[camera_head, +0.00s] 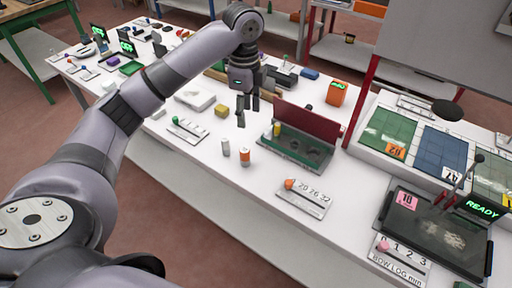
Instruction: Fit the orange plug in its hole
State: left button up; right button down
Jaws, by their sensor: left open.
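The likeliest orange plug is a small upright cylinder with an orange band (245,157), standing on the white table in front of an open case. A plain grey cylinder (226,148) stands just left of it. The case (284,151) has a green front, a raised dark red lid and dark recesses inside; a yellow piece (277,129) stands at its left end. Which recess is the plug's hole I cannot tell. My left gripper (247,116) is open and empty, pointing down above the table, behind the cylinders and left of the case. My right gripper is not in view.
A numbered plate with an orange knob (306,197) lies in front of the case. An orange display box (337,92) stands behind it. Coloured panels (388,134) and a black tray (432,232) fill the right. A yellow block (221,110) and white box (194,98) lie left of the gripper.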

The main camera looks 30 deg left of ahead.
pick_arm(q)
jog(key=p, duration=0.2)
send_over(244, 150)
notch_tip(244, 150, down, 6)
jog(key=shift+f, duration=0.2)
jog(key=f, duration=0.3)
jog(key=shift+w+d+f, duration=0.1)
jog(key=shift+w+f, duration=0.1)
jog(key=shift+f, duration=0.6)
notch_tip(244, 150, down, 4)
jog(key=shift+s+f+p, duration=0.1)
jog(key=shift+f+p, duration=0.15)
jog(key=shift+p, duration=0.6)
jog(key=shift+f, duration=0.2)
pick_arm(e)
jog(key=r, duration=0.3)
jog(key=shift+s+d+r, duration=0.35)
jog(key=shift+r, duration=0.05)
pick_arm(q)
jog(key=shift+c, duration=0.5)
